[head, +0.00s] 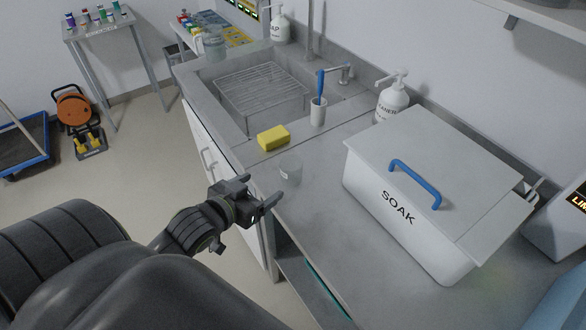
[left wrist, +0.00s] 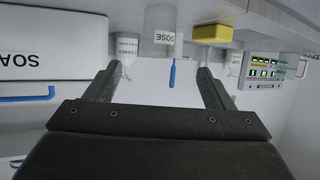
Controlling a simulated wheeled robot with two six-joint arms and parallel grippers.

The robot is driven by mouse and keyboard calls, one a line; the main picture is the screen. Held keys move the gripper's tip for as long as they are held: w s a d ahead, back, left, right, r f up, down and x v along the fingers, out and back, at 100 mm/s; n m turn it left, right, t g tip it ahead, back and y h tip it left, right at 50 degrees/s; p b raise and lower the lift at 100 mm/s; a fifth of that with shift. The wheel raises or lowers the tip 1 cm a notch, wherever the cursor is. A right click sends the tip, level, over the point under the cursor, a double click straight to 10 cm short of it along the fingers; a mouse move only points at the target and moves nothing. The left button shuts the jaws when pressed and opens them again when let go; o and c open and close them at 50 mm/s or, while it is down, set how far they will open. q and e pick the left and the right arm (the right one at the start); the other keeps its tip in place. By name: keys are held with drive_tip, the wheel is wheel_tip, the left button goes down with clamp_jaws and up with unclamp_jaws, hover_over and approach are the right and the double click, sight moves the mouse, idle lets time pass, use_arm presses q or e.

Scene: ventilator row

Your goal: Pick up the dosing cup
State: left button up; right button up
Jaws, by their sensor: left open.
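The dosing cup (head: 291,168) is a small, clear cup standing upright on the grey counter, just in front of the yellow sponge. In the left wrist view, which is upside down, a pale cup (left wrist: 163,36) marked DOSE shows near the top, between and beyond the fingers. My left gripper (head: 264,190) is open and empty. It is at the counter's front edge, left of and nearer than the cup, apart from it. Its two fingers also show in the left wrist view (left wrist: 160,73). My right gripper is not in view.
The yellow sponge (head: 273,138) lies behind the cup, by the sink (head: 215,112). A white holder (head: 318,112) with a blue brush stands farther back. The big white SOAK box (head: 370,188) stands to the right. A cleaner bottle (head: 392,100) is behind. Counter around the cup is clear.

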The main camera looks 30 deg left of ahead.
sight(285, 173)
use_arm(q)
drive_tip(key=p+x, duration=0.1)
drive_tip(key=x, duration=0.8)
drive_tip(key=shift+w+f, duration=0.2)
drive_tip(key=shift+w, duration=0.1)
drive_tip(key=shift+w+f, duration=0.45)
drive_tip(key=shift+w, duration=0.05)
drive_tip(key=shift+w+d+f+p, duration=0.1)
drive_tip(key=shift+w+f+p, duration=0.4)
drive_tip(key=shift+w+f, duration=0.55)
drive_tip(key=shift+x, duration=0.75)
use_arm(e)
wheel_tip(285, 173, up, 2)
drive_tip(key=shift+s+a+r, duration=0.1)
use_arm(q)
drive_tip(key=c, duration=1.1)
drive_tip(key=shift+o, duration=0.2)
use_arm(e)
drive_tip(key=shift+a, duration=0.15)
